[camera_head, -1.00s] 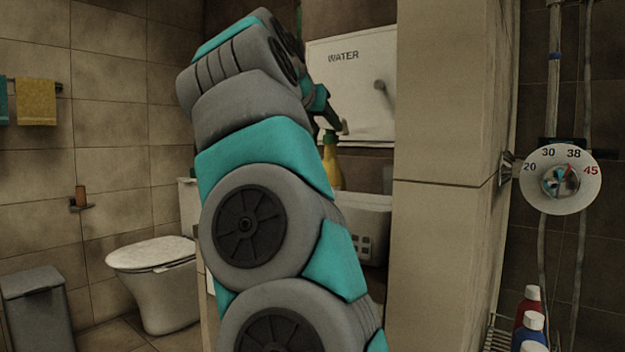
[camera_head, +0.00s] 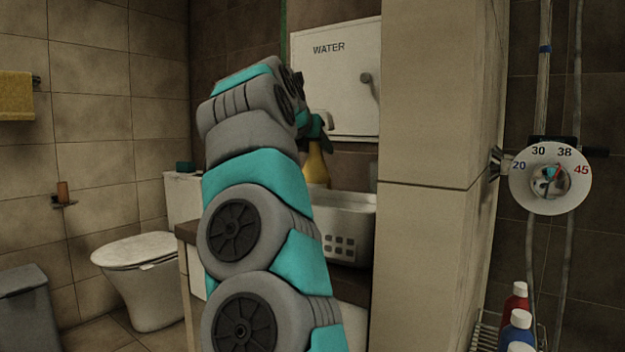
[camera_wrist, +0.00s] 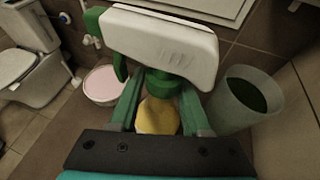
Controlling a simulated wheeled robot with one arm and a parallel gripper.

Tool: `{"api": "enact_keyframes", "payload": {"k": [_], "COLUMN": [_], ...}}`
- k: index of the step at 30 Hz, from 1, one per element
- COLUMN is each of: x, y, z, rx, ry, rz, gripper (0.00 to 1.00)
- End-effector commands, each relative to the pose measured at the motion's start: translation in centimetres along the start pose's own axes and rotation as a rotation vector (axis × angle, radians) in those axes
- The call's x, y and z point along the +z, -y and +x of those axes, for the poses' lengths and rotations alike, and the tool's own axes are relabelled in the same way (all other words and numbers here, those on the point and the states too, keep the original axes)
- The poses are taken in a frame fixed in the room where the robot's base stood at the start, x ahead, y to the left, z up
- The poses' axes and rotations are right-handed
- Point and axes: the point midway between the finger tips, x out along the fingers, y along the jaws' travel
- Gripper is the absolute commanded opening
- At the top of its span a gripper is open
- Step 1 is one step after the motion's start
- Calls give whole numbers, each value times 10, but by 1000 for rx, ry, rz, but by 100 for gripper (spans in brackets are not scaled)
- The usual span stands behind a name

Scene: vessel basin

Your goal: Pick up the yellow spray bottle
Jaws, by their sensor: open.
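The yellow spray bottle (camera_head: 317,166) stands upright beside the white basket, with its upper part partly hidden by my gripper (camera_head: 318,130). In the wrist view its yellow body (camera_wrist: 157,117) and green neck show between the two fingers of my gripper (camera_wrist: 160,90). A large whitish block with green parts, seemingly the spray head (camera_wrist: 165,40), lies across the top of that view just beyond the fingers. My gripper is open around the bottle. I cannot tell whether either finger touches it.
A white basket (camera_head: 348,225) stands right of the bottle. In the wrist view a grey-green cup (camera_wrist: 245,97) is close on the right and a pinkish round dish (camera_wrist: 104,86) on the left. A white WATER panel (camera_head: 335,80) is behind; a tiled pillar (camera_head: 435,120) stands to the right.

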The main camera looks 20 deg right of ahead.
Motion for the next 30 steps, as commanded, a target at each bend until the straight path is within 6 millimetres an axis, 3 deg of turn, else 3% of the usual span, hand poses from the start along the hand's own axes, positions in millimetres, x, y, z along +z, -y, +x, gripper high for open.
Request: {"api": "enact_keyframes", "payload": {"k": [4,11,24,30], "x": [2,1,0,0], "y": [0,0,0,0], "z": [19,22,23,23], "rx": [-1,1,1,1], "ry": [3,3,1,1], "rz": [0,2,0,0], "gripper": [48,48,0,0]}}
